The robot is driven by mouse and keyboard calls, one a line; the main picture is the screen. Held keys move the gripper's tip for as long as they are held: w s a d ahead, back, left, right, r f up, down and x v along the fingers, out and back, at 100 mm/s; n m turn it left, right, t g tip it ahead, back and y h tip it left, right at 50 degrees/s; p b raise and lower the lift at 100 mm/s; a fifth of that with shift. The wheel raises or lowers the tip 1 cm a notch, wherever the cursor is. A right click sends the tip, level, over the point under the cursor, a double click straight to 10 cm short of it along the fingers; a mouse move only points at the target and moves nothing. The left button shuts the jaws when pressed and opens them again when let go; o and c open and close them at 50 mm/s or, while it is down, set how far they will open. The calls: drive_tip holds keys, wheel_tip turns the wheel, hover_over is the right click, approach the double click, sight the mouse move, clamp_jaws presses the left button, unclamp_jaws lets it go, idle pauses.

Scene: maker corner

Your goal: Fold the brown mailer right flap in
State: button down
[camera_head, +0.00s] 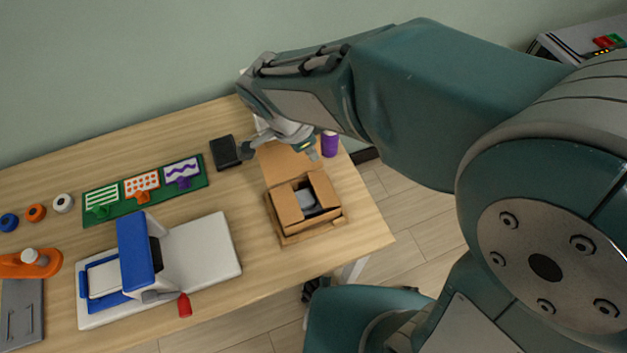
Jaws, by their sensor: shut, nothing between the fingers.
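The brown mailer (279,239) is an open cardboard box near the right end of the table. Its large back flap (277,160) stands raised behind it. Its left flap (287,207) and right flap (325,188) show at the sides of the opening. A grey item (307,198) lies inside, between these flaps. My gripper (280,152) is above and behind the box, over the top of the back flap. It is shut with nothing held. My arm hides part of the area behind the box, and I cannot tell whether the gripper touches the back flap.
A purple cylinder (329,144) stands right of the back flap. A black block (224,152) lies left of it. A white and blue machine (160,262) and a green board with samples (113,214) occupy the left side. The table's right edge is close to the box.

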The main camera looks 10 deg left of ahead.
hover_over(312, 196)
drive_tip(key=w+d, duration=0.1)
drive_tip(key=d, duration=0.1)
drive_tip(key=f, duration=0.9)
drive_tip(key=shift+w+d+f, duration=0.1)
drive_tip(key=shift+w+d, duration=0.1)
drive_tip(key=shift+s+a+f, duration=0.2)
drive_tip(key=shift+a+f, duration=0.1)
drive_tip(key=shift+f, duration=0.25)
drive_tip(key=shift+s+a+f, duration=0.15)
drive_tip(key=shift+a+f, duration=0.15)
drive_tip(key=shift+f, duration=0.2)
drive_tip(key=shift+s+a+f, duration=0.15)
drive_tip(key=shift+a+f, duration=0.1)
drive_tip(key=shift+f, duration=0.25)
drive_tip(key=shift+s+a+f, duration=0.2)
drive_tip(key=shift+a+f, duration=0.15)
drive_tip(key=shift+s+a+f, duration=0.15)
drive_tip(key=shift+a+f, duration=0.1)
drive_tip(key=shift+f, duration=0.2)
drive_tip(key=shift+s+a+f, duration=0.1)
drive_tip(key=shift+a+f, duration=0.1)
drive_tip(key=shift+f, duration=0.25)
